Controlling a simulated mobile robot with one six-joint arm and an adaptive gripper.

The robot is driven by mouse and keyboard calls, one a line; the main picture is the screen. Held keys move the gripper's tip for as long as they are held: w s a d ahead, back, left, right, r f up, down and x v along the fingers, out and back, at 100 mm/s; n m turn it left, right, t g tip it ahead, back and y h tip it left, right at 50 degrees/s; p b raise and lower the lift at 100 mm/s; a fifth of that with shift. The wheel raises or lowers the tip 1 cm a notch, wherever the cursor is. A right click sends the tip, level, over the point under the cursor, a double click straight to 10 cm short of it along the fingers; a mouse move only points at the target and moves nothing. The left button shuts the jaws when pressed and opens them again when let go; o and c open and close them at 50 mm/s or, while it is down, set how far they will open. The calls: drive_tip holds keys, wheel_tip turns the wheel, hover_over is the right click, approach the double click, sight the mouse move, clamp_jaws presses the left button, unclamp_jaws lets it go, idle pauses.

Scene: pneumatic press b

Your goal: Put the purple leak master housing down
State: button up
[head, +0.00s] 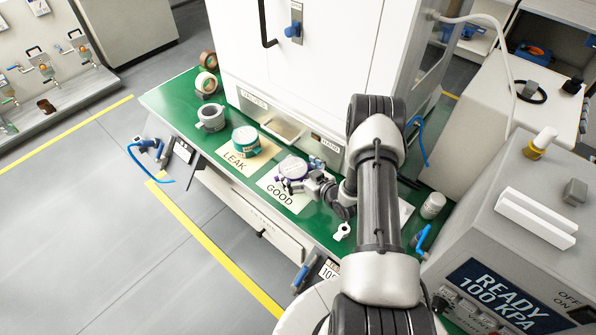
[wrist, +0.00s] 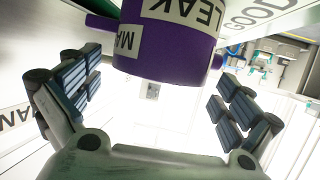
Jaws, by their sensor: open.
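The purple leak master housing (head: 291,166) has a pale top and stands on the cream GOOD card (head: 295,201) on the green bench. In the wrist view its purple side (wrist: 165,45) shows at the top of the picture, with white labels reading LEAK and part of another word. My gripper (head: 291,184) is at the near side of the housing, low over the card. In the wrist view my gripper (wrist: 153,82) has its padded fingers spread wide, with clear space between each finger and the housing. The housing's far side is hidden.
A teal housing (head: 245,140) stands on the LEAK card (head: 232,162) to the left. The white cabinet (head: 320,50) rises behind. The grey READY 100 KPA unit (head: 520,250) is at right.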

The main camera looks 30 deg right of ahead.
drive_tip(key=shift+r, duration=0.1)
drive_tip(key=shift+s+r, duration=0.2)
drive_tip(key=shift+s, duration=0.05)
drive_tip(key=p+v, duration=0.3)
drive_tip(key=v, duration=0.8)
drive_tip(key=w+d+r+n+g+h, duration=0.25)
drive_tip(key=w+r, duration=0.25)
drive_tip(key=r, duration=0.6)
drive_tip(key=s+a+r+m+g+h, duration=0.2)
drive_tip(key=a+r+g, duration=0.15)
drive_tip(key=r, duration=1.15)
drive_tip(key=s+a+r+m+g+y, duration=0.1)
drive_tip(key=s+a+r, duration=0.4)
drive_tip(key=s+a, duration=0.4)
drive_tip(key=s+a+r+m+g+y, duration=0.1)
drive_tip(key=s+a+r+g, duration=0.1)
drive_tip(key=s+a+r, duration=0.4)
drive_tip(key=s+a, duration=0.4)
drive_tip(key=s, duration=0.6)
drive_tip(key=shift+a, duration=0.15)
